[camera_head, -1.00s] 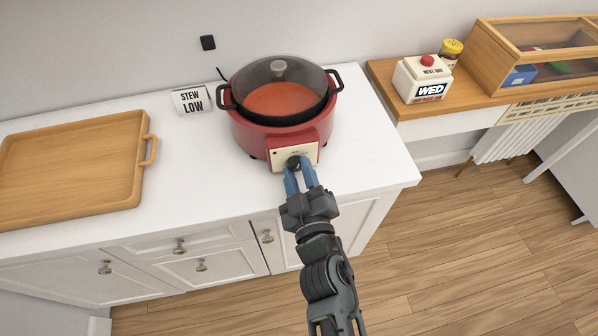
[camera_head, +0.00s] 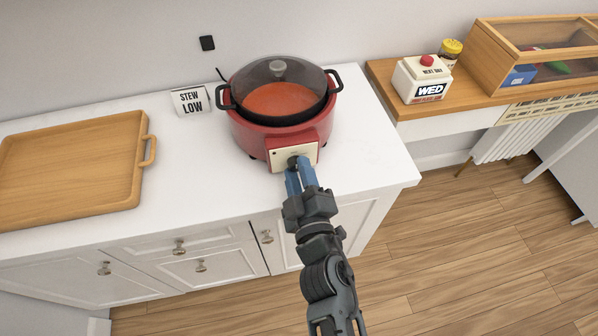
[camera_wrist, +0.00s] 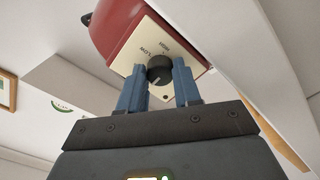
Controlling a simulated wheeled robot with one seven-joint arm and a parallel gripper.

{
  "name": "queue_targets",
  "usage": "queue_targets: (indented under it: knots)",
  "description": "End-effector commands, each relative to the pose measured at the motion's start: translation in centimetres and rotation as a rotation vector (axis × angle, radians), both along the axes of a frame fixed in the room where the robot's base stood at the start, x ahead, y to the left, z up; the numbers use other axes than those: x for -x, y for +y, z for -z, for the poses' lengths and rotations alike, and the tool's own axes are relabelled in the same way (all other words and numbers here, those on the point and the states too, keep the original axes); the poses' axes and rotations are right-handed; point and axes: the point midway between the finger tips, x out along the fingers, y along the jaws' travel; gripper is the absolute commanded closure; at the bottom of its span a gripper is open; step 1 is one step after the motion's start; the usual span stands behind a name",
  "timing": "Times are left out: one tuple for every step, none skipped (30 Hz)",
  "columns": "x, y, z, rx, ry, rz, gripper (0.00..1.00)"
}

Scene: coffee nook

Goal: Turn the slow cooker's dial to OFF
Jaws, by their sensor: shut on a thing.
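The slow cooker (camera_head: 262,128) is red with a glass lid and black handles, and orange-red stew shows through the lid. Its cream control panel (camera_head: 305,152) faces the counter's front edge. The small black dial (camera_wrist: 160,68) sits on that panel between my blue fingers. My gripper (camera_wrist: 159,72) is shut on the dial, one finger on each side. In the head view my gripper (camera_head: 298,167) hides part of the dial. The wrist view shows the panel tilted, with LOW and HIGH printed beyond the dial. A pale pointer mark shows on the dial's near side; no OFF label is readable.
A STEW LOW card (camera_head: 191,102) stands left of the cooker. A wooden tray (camera_head: 128,160) lies on the left of the white counter. A WED block (camera_head: 424,80) with a red button stands on the wooden surface at right. Bare counter lies around the cooker's front.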

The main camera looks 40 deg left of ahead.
Motion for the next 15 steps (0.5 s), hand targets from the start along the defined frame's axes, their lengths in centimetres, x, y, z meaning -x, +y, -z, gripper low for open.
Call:
queue_targets:
  knots:
    - [0.09, 0.03, 0.09, 0.002, 0.0, -0.001, 0.98]
    - [0.09, 0.03, 0.09, 0.002, 0.0, -0.001, 0.98]
    - [0.09, 0.03, 0.09, 0.002, 0.0, -0.001, 0.63]
    - [0.09, 0.03, 0.09, 0.002, 0.0, -0.001, 0.61]
    - [0.09, 0.03, 0.09, 0.002, 0.0, -0.001, 0.58]
    - [0.09, 0.02, 0.09, 0.002, 0.0, -0.001, 0.54]
    - [0.08, 0.03, 0.08, 0.001, 0.001, -0.001, 0.51]
    - [0.07, 0.02, 0.07, 0.001, 0.001, -0.001, 0.48]
    - [0.06, 0.03, 0.06, 0.001, 0.001, -0.001, 0.44]
    - [0.06, 0.02, 0.06, 0.001, 0.001, -0.001, 0.42]
    - [0.05, 0.02, 0.05, 0.001, 0.001, -0.001, 0.42]
    - [0.05, 0.01, 0.04, 0.001, 0.001, -0.001, 0.42]
    - [0.05, 0.01, 0.04, 0.001, 0.001, -0.001, 0.42]
    - [0.04, 0.02, 0.04, 0.001, 0.001, -0.001, 0.42]
    - [0.04, 0.02, 0.03, 0.001, 0.001, -0.001, 0.42]
